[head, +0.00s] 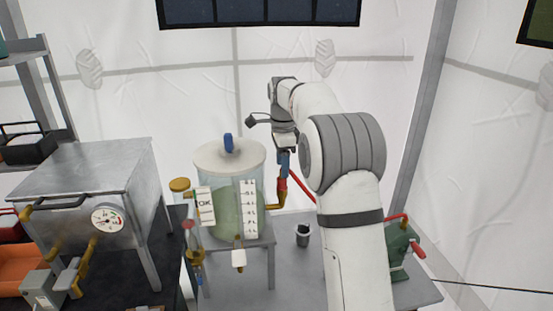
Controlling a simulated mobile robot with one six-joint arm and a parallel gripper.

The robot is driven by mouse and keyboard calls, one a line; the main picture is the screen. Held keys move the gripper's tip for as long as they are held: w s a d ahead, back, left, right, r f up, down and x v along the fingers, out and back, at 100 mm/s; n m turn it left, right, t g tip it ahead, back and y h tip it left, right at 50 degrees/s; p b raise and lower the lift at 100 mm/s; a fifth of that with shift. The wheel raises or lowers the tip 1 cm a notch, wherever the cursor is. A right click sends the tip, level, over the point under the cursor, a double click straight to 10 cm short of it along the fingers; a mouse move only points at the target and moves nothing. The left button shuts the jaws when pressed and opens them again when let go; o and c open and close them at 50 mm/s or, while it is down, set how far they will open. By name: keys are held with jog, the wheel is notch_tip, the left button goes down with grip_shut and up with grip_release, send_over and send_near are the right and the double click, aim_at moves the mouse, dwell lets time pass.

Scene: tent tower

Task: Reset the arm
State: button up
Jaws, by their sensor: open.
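My white and grey arm rises from the bottom right and bends left at the top. My gripper (262,121) is the small dark grey end beside the wrist, above and to the right of the glass tank (230,195). It is small in view and partly merged with the wrist; it is open, and I see nothing held in it. A blue-handled pipe (284,163) with red and brass parts stands just below the wrist. I cannot tell whether the wrist touches it.
The tank holds green liquid and has a blue knob on its lid. A metal box with a gauge (107,219) stands at left, by a shelf (28,48). A dark cup (303,236) is on the grey table (292,287). A green device (399,248) is at right, partly behind my arm.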

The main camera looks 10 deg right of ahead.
jog(key=s+n+t+b, duration=0.25)
jog(key=s+n, duration=1.05)
jog(key=s, duration=1.4)
jog(key=s+f+n, duration=0.5)
jog(key=s, duration=0.5)
jog(key=shift+s+a+f+t, duration=0.15)
jog(key=shift+a+f+t, duration=0.1)
jog(key=shift+a+t, duration=0.2)
